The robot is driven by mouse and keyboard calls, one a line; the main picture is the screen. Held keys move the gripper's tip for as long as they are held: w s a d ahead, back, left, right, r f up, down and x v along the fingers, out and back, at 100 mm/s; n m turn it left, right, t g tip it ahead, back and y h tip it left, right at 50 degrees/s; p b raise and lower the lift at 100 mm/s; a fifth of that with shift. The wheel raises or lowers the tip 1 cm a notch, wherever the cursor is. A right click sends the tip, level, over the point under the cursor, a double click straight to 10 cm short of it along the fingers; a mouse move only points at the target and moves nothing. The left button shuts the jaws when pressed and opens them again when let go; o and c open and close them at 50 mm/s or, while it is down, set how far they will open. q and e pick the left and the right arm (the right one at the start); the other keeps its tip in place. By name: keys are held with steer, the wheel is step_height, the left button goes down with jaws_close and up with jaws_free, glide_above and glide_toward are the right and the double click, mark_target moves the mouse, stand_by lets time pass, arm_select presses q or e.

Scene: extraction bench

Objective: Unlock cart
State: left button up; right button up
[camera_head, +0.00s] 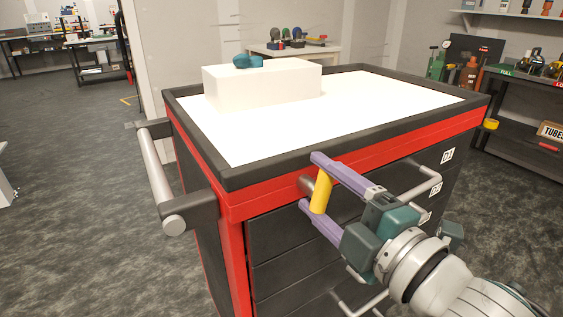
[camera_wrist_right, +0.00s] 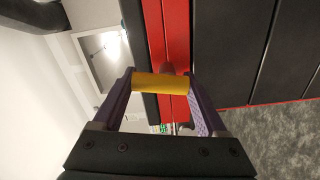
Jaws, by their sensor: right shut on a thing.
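The cart (camera_head: 233,205) is black and red with a white top and several dark drawers with grey handles. In the right wrist view the yellow piece (camera_wrist_right: 160,83) spans between the two fingers, in front of the red band (camera_wrist_right: 170,45). My left gripper is not in view.
A white block (camera_head: 262,87) with a small teal object (camera_head: 247,61) stands on the cart top. A grey push handle (camera_head: 157,180) juts from the cart's left side. Shelves (camera_head: 530,150) stand at the right. The floor at left is clear.

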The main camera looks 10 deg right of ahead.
steer(key=shift+a+n, duration=0.1)
steer(key=shift+n, duration=1)
steer(key=o, duration=1.3)
steer(key=shift+s, duration=0.15)
steer(key=v, duration=0.9)
steer(key=shift+s, duration=0.35)
